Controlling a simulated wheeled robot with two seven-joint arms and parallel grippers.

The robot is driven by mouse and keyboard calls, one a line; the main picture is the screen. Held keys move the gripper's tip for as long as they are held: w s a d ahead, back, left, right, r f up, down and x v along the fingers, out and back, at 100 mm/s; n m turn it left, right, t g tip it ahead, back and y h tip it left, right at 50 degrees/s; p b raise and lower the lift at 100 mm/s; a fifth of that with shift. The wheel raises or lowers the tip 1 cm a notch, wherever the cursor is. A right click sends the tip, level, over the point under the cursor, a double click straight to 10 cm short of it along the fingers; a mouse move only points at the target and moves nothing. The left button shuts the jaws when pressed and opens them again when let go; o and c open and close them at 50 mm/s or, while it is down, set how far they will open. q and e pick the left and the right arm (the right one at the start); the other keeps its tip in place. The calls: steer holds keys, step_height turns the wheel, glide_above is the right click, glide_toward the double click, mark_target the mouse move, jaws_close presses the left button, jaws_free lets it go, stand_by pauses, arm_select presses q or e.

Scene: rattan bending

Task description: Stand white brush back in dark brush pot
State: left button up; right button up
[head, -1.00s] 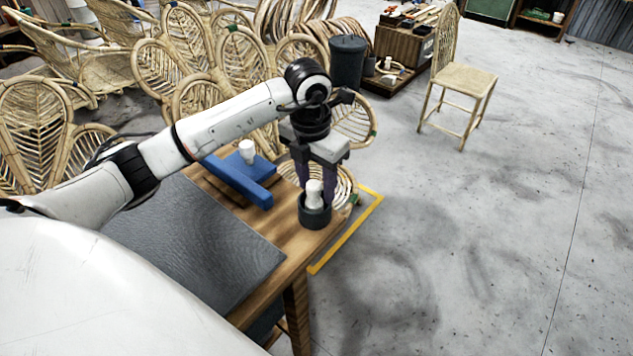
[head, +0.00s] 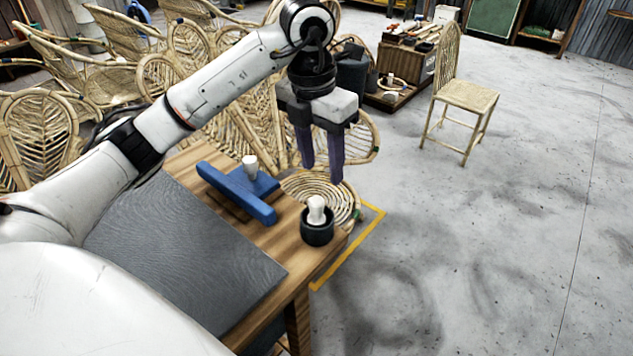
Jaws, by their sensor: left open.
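The white brush (head: 317,211) stands upright in the dark brush pot (head: 317,232), its lower part hidden inside the pot. The pot stands near the right corner of the wooden table (head: 289,222). My left gripper (head: 322,174) is open and empty, pointing down above the brush and apart from it. My right gripper is not in view.
A blue tool (head: 236,190) with a white knob (head: 250,166) lies on the table left of the pot. A grey mat (head: 180,250) covers the front. Rattan chairs (head: 225,125) crowd behind; a rattan chair (head: 465,95) stands on open floor at right.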

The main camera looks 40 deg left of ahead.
arm_select(q)
steer(key=s+d+f+m+g+h, duration=0.1)
steer(key=s+d+f+h, duration=0.15)
steer(key=d, duration=0.35)
steer(key=s+d+f+h, duration=0.1)
steer(key=d+h, duration=0.2)
steer(key=d, duration=0.4)
steer(key=s+d+f+m+g+h, duration=0.1)
steer(key=s+d+f+h, duration=0.15)
steer(key=d, duration=0.35)
steer(key=d+r+n+t+h, duration=0.5)
steer(key=d+r+n+h, duration=0.3)
steer(key=h, duration=0.3)
steer(key=w+a+f+n+t+y, duration=0.2)
steer(key=a+f+n+t+y, duration=0.4)
steer(key=n, duration=0.4)
steer(key=w+a+f+n+t+y, duration=0.25)
steer(key=f+n+t+y, duration=0.25)
steer(key=f+n+t, duration=0.45)
steer(key=s+a+f+n+g+y, duration=0.3)
steer(key=s+f+n+g, duration=0.2)
steer(key=s+f, duration=0.4)
steer(key=s+a+f+n+g+y, duration=0.3)
steer(key=s+f+g, duration=0.3)
steer(key=s+f, duration=0.3)
step_height(320, 180, down, 3)
steer(key=shift+r+n, duration=0.15)
steer(key=shift+n, duration=0.7)
